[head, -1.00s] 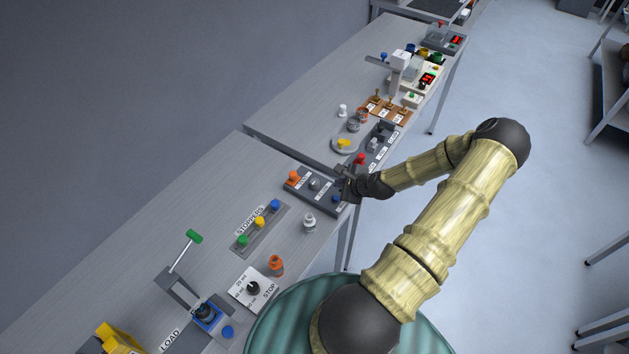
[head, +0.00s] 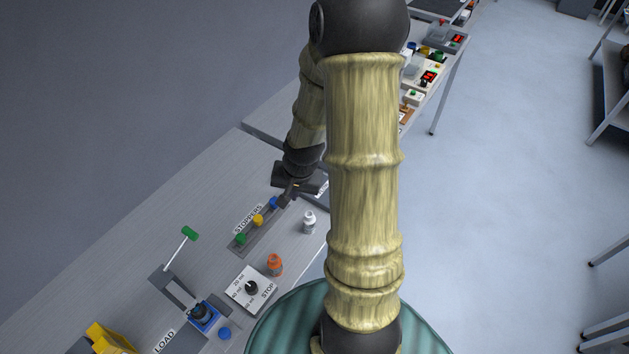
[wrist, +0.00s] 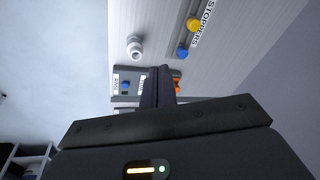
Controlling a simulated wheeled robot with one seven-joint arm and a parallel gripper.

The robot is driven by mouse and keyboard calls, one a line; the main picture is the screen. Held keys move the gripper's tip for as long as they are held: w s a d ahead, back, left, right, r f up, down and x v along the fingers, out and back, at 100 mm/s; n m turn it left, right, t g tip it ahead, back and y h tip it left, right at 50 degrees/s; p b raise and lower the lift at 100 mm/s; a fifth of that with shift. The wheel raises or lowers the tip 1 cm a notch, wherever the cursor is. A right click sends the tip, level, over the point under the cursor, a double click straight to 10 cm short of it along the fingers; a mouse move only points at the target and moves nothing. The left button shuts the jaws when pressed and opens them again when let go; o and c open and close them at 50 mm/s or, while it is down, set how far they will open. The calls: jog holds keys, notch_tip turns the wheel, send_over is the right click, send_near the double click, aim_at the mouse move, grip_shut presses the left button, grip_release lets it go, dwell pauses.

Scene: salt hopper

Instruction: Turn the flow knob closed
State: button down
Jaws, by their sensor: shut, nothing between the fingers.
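My gripper (head: 286,202) is shut and empty. In the head view it shows above the far end of the stopper rack, near the blue stopper; its fingers (wrist: 157,86) point at a dark panel in the wrist view. My arm hides much of the far bench.
The stopper rack (head: 260,235), a white bottle (head: 309,222) and an orange bottle (head: 275,264) stand on the bench. A green-handled lever (head: 190,234) rises at the left. The dark panel (wrist: 125,73) lies partly hidden.

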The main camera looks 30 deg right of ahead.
jog(key=s+a+r+n+b, duration=0.1)
jog(key=s+a+r+n, duration=0.7)
jog(key=a, duration=0.1)
jog(key=shift+a+r+b, duration=0.15)
jog(key=shift+a+b, duration=0.1)
jog(key=shift+b, duration=0.1)
jog(key=c, duration=2.1)
grip_release()
